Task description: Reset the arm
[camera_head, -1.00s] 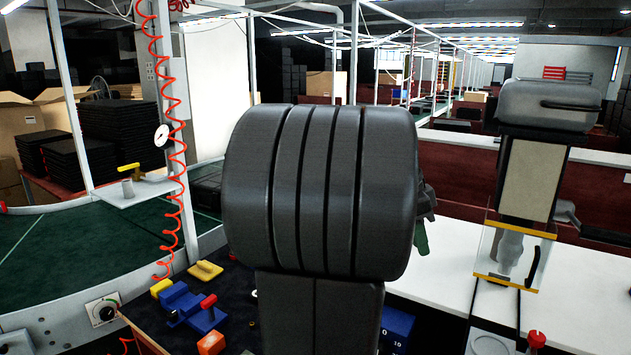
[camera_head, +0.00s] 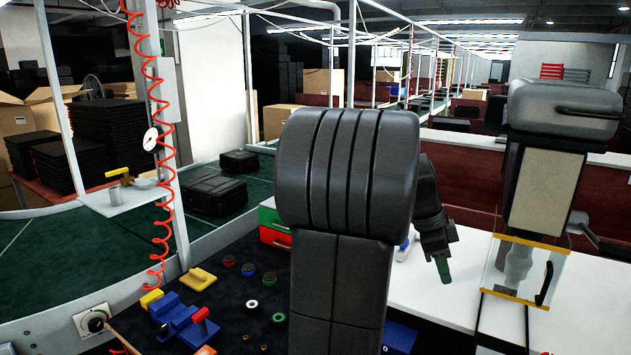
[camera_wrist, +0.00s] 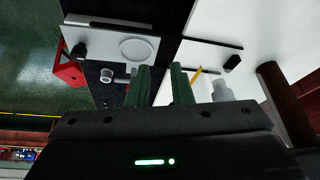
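My arm rises in the middle of the head view, its large dark-grey link (camera_head: 350,175) covering much of the bench behind it. My gripper (camera_head: 443,270) shows to the right of that link, pointing down, with a green fingertip above the white worktop. In the wrist view my gripper (camera_wrist: 160,82) has its two green fingers apart, with nothing between them. The gripper is clear of the objects around it.
A dark mat (camera_head: 250,305) holds several small rings and a blue clamp (camera_head: 180,320). A green-and-red box (camera_head: 275,225) stands behind. The curved green conveyor (camera_head: 100,250) carries black cases (camera_head: 215,195). A clear-fronted machine (camera_head: 520,270) stands on the right of the white worktop (camera_head: 440,300).

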